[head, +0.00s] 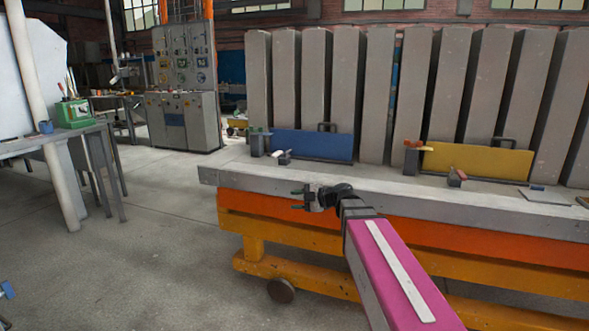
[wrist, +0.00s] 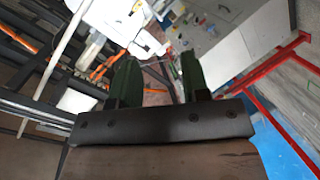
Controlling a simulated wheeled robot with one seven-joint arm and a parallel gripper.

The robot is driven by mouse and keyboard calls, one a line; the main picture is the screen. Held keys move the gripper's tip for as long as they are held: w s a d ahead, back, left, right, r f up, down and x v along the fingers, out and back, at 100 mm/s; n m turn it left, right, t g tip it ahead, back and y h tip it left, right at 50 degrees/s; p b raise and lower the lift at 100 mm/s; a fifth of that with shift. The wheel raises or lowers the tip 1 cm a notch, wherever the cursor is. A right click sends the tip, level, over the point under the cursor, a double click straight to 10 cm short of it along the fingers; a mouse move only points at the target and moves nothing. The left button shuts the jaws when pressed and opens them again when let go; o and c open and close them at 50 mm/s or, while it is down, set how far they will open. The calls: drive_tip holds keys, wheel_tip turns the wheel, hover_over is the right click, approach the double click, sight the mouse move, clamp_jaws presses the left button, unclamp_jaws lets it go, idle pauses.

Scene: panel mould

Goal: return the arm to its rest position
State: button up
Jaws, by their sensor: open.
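My gripper (head: 298,198) is at the end of my pink arm in the head view, in front of the near edge of the grey mould table (head: 225,176). Its fingers point left. In the wrist view my gripper (wrist: 157,82) shows two dark green fingers spread apart with nothing between them. The gripper is open and empty. It appears clear of the table edge, though the exact gap is hard to tell.
On the table stand a blue plate (head: 310,145) and a yellow plate (head: 478,160) with small clamps. Tall grey panels (head: 315,80) rise behind. A workbench (head: 85,135) with a green box (head: 73,114) is at left. The floor (head: 150,240) between is clear.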

drive_tip(key=s+d+f+m+g+h, duration=0.1)
drive_tip(key=s+d+f+m+h, duration=0.3)
drive_tip(key=f+m, duration=0.4)
drive_tip(key=s+d+f+m+g+h, duration=0.2)
drive_tip(key=s+d+f+m+h, duration=0.3)
drive_tip(key=d+f+m, duration=0.3)
drive_tip(key=s+d+f+m+g+h, duration=0.2)
drive_tip(key=s+d+f+m+h, duration=0.3)
drive_tip(key=f+m, duration=0.4)
drive_tip(key=shift+s+d+f+m, duration=0.3)
drive_tip(key=shift+s+d+f, duration=0.3)
drive_tip(key=shift+s+f, duration=0.4)
